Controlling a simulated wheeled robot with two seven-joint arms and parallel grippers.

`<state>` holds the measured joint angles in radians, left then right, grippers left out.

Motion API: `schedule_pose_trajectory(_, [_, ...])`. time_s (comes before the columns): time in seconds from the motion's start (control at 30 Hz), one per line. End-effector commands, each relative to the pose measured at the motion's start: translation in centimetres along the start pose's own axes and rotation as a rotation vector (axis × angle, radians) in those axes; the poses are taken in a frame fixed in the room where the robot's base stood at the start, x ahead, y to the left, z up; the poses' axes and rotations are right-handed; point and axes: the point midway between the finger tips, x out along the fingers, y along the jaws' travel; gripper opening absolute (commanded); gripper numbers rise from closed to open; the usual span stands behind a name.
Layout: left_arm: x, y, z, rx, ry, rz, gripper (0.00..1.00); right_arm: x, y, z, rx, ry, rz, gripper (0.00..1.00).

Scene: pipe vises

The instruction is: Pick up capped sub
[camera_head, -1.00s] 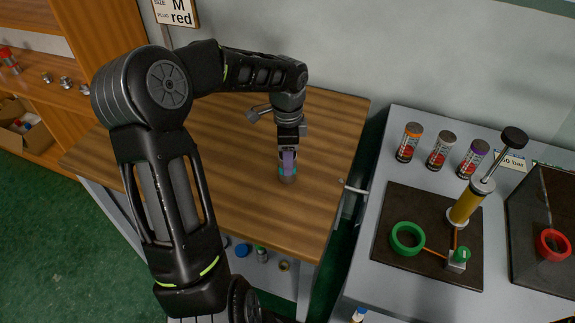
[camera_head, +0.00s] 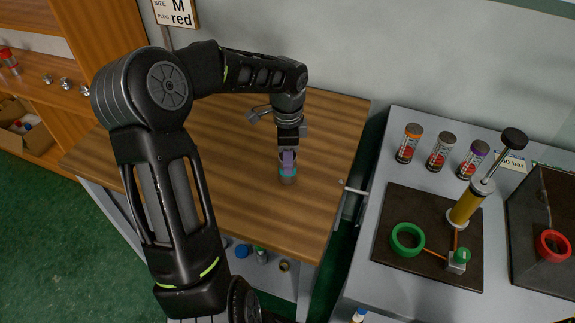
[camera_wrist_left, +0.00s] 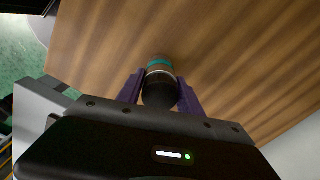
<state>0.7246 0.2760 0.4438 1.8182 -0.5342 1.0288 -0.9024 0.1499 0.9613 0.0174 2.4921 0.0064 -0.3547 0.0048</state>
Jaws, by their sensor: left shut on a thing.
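The capped sub (camera_head: 288,178) is a small upright cylinder with a teal band, on or just above the wooden table (camera_head: 230,190). My left gripper (camera_head: 288,158) comes down over it from above, with its purple fingers shut on it. In the left wrist view, the capped sub (camera_wrist_left: 159,82) shows a dark rounded near end, a pale ring and a teal band between the purple fingertips of my left gripper (camera_wrist_left: 160,95). Whether its base touches the table is hard to tell. My right gripper is not in view.
A grey bench at right carries several labelled cylinders (camera_head: 441,152), a yellow hand pump (camera_head: 466,208), a green ring (camera_head: 407,240) and a red ring (camera_head: 553,244). A metal handle (camera_head: 355,190) sticks out beside the table's right edge. The tabletop around the gripper is clear.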

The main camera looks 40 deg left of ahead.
Motion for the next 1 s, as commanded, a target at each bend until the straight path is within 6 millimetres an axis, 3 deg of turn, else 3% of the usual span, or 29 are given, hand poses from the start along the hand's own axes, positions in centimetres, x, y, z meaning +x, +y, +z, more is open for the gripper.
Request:
schedule_pose_trajectory(0.27, [-0.9,-0.1,0.0,0.0,0.0,-0.004,0.0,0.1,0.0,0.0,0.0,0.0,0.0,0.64])
schedule_pose_trajectory(0.73, [-8.7,-0.1,-0.1,0.0,0.002,-0.004,0.0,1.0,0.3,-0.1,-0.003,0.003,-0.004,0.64])
schedule_pose_trajectory(1.0, [-10.1,0.0,0.0,0.001,0.001,0.0,0.0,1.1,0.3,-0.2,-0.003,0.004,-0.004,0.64])
